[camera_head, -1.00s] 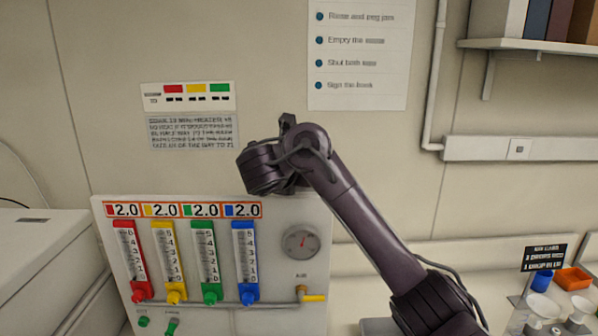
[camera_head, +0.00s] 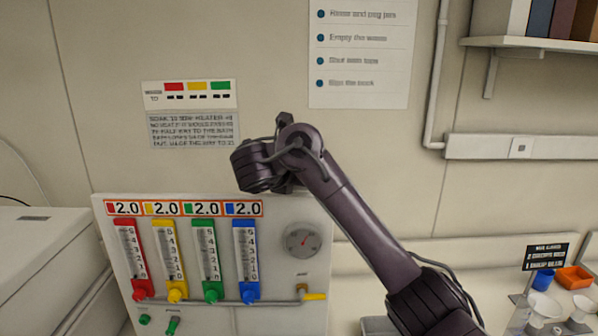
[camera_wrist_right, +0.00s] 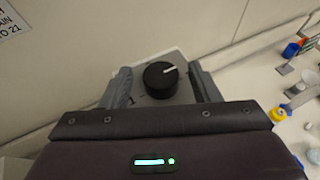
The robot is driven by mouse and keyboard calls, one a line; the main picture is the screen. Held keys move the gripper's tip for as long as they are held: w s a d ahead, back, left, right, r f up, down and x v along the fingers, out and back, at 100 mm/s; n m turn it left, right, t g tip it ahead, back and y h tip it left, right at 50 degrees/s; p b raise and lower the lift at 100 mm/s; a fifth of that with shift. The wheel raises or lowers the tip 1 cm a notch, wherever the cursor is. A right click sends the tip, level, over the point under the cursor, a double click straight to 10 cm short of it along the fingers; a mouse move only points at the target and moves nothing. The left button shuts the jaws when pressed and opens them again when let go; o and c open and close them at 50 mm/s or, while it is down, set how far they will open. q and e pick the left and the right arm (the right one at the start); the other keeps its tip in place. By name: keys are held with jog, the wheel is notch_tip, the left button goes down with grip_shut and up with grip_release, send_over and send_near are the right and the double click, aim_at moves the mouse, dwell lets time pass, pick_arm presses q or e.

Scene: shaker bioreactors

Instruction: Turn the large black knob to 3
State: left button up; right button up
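The large black knob (camera_wrist_right: 160,79) shows in the right wrist view, on a grey plate (camera_wrist_right: 180,98). It is round, with a white pointer mark aimed toward the upper right. No number scale can be read around it. My right gripper (camera_wrist_right: 160,72) is open, with one grey finger on each side of the knob and a visible gap to each. In the head view my right arm reaches in from the lower right, its wrist in front of the wall; its fingers and the knob cannot be made out there. My left gripper is not in view.
A panel (camera_head: 283,275) with red, yellow, green and blue flow meters, displays reading 2.0 and a round gauge (camera_head: 303,240) stands left of my arm. A shelf (camera_head: 530,42) is at upper right. Bench items include an orange bin (camera_head: 574,278).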

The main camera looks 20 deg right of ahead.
jog(key=shift+s+r, duration=0.1)
jog(key=b+v, duration=0.1)
jog(key=v, duration=0.4)
jog(key=shift+s+a, duration=0.1)
jog(key=shift+a, duration=0.15)
jog(key=shift+s+a+r, duration=0.1)
jog(key=shift+s+r, duration=0.1)
jog(key=shift+r, duration=0.05)
jog(key=shift+p+v, duration=0.4)
jog(key=shift+v, duration=0.35)
jog(key=shift+s+a+f, duration=0.1)
